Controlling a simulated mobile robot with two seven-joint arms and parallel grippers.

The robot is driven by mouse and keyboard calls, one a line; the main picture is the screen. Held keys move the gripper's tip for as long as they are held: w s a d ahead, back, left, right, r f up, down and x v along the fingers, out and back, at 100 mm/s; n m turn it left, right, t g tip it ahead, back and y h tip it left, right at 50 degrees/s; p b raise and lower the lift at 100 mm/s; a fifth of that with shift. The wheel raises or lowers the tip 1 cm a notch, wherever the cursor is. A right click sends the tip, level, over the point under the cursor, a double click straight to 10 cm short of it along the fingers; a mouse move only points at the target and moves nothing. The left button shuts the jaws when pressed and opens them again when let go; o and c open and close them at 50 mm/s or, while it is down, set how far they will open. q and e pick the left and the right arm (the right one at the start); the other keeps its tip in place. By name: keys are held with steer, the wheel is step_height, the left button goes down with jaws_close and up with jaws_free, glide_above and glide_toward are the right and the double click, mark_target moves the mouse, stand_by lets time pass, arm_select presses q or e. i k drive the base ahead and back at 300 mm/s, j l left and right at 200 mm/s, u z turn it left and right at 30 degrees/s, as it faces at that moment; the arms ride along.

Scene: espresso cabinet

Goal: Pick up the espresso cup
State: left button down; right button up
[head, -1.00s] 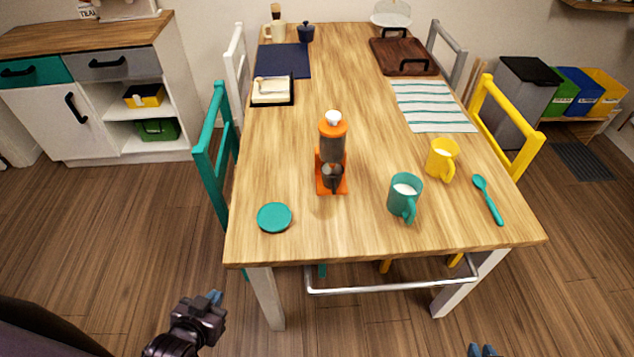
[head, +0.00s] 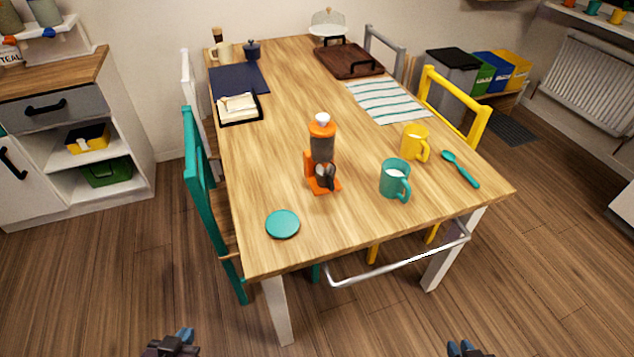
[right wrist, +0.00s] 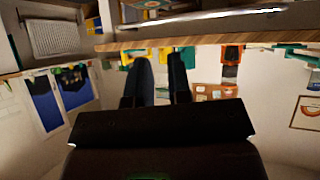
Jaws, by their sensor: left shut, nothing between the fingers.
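I cannot tell which thing is the espresso cup. A teal mug (head: 394,184) with white contents stands upright near the table's front right. A yellow mug (head: 412,145) stands behind it to the right. Small cups (head: 592,7) sit on a shelf at the top right, and others (head: 45,14) sit on the left cabinet's rack. My left gripper (head: 186,336) is shut and empty, low in front of the table. My right gripper (head: 466,349) is low at the bottom right, apart from everything. Its fingers show apart and empty in the right wrist view (right wrist: 163,72).
An orange grinder-like machine (head: 321,150) and a teal disc (head: 283,224) are on the wooden table (head: 290,110). A teal spoon (head: 462,170) lies at the right. Teal (head: 197,165) and yellow (head: 455,95) chairs flank the table. Floor in front is clear.

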mark_target(327, 180)
steer(key=j+z, duration=0.1)
steer(key=j, duration=0.35)
steer(key=k+j+z, duration=0.15)
steer(key=j, duration=0.25)
steer(key=k+j+z, duration=0.1)
steer(key=j, duration=0.35)
steer(key=k+j+z, duration=0.15)
steer(key=j, duration=0.25)
steer(key=j+z, duration=0.25)
steer(key=j, duration=0.65)
steer(key=j+z, duration=0.15)
steer(key=j, duration=0.25)
steer(key=i+j+z, duration=0.1)
steer(key=j, duration=0.35)
steer(key=i+j, duration=0.1)
steer(key=j, duration=0.2)
steer(key=i+j+z, duration=0.15)
steer(key=j, duration=0.4)
steer(key=i+j, duration=0.15)
steer(key=i, duration=0.25)
steer(key=i+j+z, duration=0.1)
steer(key=i, duration=0.3)
